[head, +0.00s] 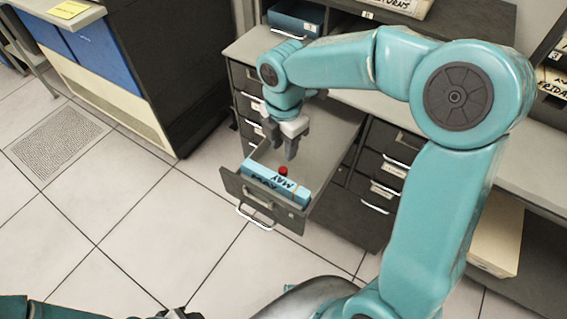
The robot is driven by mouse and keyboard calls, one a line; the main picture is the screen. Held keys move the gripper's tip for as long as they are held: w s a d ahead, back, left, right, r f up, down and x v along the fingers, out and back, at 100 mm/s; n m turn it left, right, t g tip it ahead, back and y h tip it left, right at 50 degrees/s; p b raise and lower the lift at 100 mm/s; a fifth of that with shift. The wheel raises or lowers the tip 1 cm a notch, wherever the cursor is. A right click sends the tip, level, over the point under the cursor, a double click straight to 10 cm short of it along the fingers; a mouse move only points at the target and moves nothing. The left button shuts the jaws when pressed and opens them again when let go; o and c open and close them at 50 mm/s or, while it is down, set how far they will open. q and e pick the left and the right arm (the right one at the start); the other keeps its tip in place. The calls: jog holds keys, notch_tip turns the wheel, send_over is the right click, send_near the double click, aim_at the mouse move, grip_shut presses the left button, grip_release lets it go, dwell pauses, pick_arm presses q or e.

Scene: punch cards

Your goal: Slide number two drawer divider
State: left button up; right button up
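An open grey drawer (231,187) is pulled out of the cabinet. Inside its front end lies a light-blue block of cards (262,177) marked MAY. A small red knob (283,170) shows just behind the blue block. It may belong to the divider, whose plate I cannot make out. My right gripper (284,150) points down over the drawer, above and behind the red knob. Its dark fingers are apart with nothing seen between them. Only a small part of my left gripper (180,314) shows at the bottom edge, so its state is unclear.
Closed drawers (390,170) stand right of the open one, more (246,103) to its left. A blue tray (296,18) sits on the counter behind. A dark cabinet with blue panels (150,70) stands left. The tiled floor (150,240) in front is clear.

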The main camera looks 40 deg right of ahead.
aim_at(284, 168)
notch_tip(284, 168, down, 8)
jog(key=shift+s+f+b, duration=0.1)
jog(key=shift+b, duration=0.2)
grip_shut()
jog(key=shift+d, duration=0.1)
